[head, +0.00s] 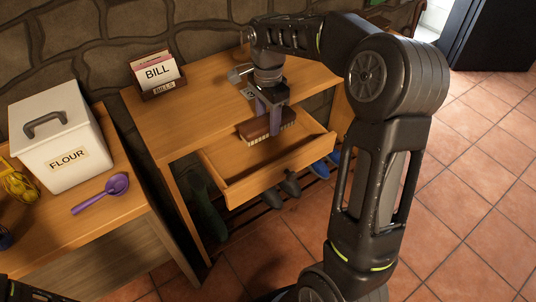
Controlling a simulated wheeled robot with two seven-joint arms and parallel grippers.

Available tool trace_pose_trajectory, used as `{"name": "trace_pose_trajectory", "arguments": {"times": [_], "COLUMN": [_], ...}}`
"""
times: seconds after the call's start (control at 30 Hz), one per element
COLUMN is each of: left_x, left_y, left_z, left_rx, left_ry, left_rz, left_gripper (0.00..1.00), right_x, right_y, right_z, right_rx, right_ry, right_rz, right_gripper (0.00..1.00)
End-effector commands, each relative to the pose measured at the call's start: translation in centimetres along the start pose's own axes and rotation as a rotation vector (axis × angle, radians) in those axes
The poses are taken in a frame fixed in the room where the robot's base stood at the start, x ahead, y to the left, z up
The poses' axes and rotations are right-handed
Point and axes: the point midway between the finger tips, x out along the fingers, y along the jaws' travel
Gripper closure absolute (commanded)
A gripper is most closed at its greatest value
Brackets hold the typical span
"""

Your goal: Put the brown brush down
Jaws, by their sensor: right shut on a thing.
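The brown brush (256,132) has a dark brown back and pale bristles. It is in my right gripper (272,122), over the open drawer (235,193) of the wooden table. The gripper points down and its fingers are shut on the brush. I cannot tell whether the brush touches the drawer floor. My left gripper is not clearly in view; only a dark part of my body shows at the bottom left corner.
A bill holder (160,77) stands on the wooden table (190,105). A white flour box (62,140) and a purple spoon (102,193) are on the left counter. Shoes (290,183) sit below the drawer. The tiled floor (480,180) at right is clear.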

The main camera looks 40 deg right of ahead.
Motion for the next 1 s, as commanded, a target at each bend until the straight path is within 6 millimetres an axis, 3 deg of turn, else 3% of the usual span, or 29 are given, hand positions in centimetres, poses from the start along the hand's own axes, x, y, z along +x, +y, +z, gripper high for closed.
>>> {"name": "trace_pose_trajectory", "arguments": {"times": [0.17, 0.43, 0.83, 1.0], "left_x": [0.0, -0.2, -0.2, -0.3], "left_y": [0.0, 0.1, 0.1, 0.1], "left_z": [0.0, 0.0, 0.0, 0.0], "left_rx": [0.000, 0.000, 0.000, 0.000], "left_ry": [0.000, 0.000, 0.000, 0.000], "left_rz": [0.000, 0.000, 0.000, 0.000], "left_gripper": [0.33, 0.33, 0.33, 0.33], "right_x": [1.3, 5.8, 6.6, 8.8], "right_y": [0.0, 0.1, 0.0, 0.1], "right_z": [0.0, 0.1, 0.0, 0.0], "right_rx": [-0.001, -0.001, -0.002, -0.003], "right_ry": [0.000, -0.001, 0.000, 0.000], "right_rz": [0.003, 0.003, 0.001, 0.004], "right_gripper": [1.00, 1.00, 1.00, 1.00]}}
